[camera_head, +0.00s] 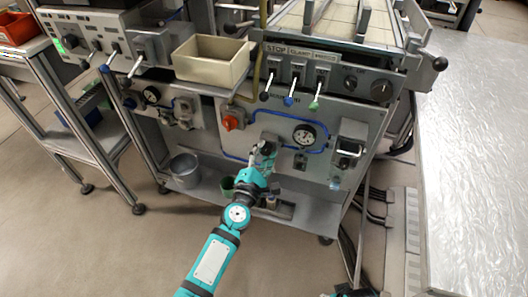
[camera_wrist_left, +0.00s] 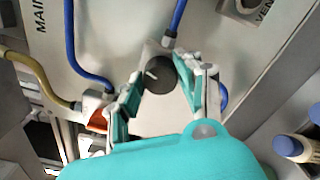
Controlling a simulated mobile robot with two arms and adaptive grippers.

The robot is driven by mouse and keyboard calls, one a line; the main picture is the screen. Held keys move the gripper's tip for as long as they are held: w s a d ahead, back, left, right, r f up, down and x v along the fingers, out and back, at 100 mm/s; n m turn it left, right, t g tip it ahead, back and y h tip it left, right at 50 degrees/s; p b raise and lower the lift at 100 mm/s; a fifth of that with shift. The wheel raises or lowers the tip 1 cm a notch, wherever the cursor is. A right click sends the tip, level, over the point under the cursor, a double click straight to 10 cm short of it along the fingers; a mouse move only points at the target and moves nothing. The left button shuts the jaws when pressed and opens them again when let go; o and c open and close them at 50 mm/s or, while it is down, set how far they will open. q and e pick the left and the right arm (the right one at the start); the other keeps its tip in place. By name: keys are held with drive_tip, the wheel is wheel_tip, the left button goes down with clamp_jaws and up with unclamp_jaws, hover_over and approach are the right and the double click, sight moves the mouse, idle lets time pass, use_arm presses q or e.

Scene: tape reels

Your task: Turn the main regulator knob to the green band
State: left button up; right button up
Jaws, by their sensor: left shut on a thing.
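The main regulator knob, a dark round knob with a pale pointer mark, shows in the left wrist view (camera_wrist_left: 160,75), on a pale panel with partly cut-off "MAIN" lettering. My left gripper (camera_wrist_left: 158,78) has its teal fingers on both sides of the knob and is shut on it. In the head view the left gripper (camera_head: 262,156) reaches the lower front panel and mostly hides the knob. A round pressure gauge (camera_head: 304,135) sits just right of it. A green band cannot be made out.
A red-orange valve knob (camera_head: 233,120) and blue hoses lie close to the left gripper. A beige bin (camera_head: 212,62) and switches with coloured levers are above. A metal bucket (camera_head: 185,170) and a green cup (camera_head: 228,184) stand on the shelf below. A foil-covered table (camera_head: 475,150) is at right.

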use_arm(q)
drive_tip(key=m, duration=0.2)
drive_tip(key=shift+m, duration=0.3)
drive_tip(key=shift+m+p, duration=0.45)
drive_tip(key=shift+m, duration=0.45)
use_arm(e)
drive_tip(key=f, duration=0.1)
drive_tip(key=s+f, duration=0.1)
drive_tip(key=f, duration=0.1)
drive_tip(key=shift+s+d+f, duration=0.1)
drive_tip(key=shift+s+f, duration=0.2)
drive_tip(key=shift+f, duration=0.05)
use_arm(q)
drive_tip(key=shift+f, duration=0.1)
use_arm(e)
drive_tip(key=shift+w, duration=0.15)
use_arm(q)
drive_tip(key=o, duration=1.1)
use_arm(e)
drive_tip(key=shift+r, duration=0.1)
use_arm(q)
drive_tip(key=shift+o, duration=0.2)
drive_tip(key=shift+s, duration=0.1)
drive_tip(key=shift+s+a, duration=0.15)
drive_tip(key=shift+s, duration=0.2)
drive_tip(key=v, duration=1.1)
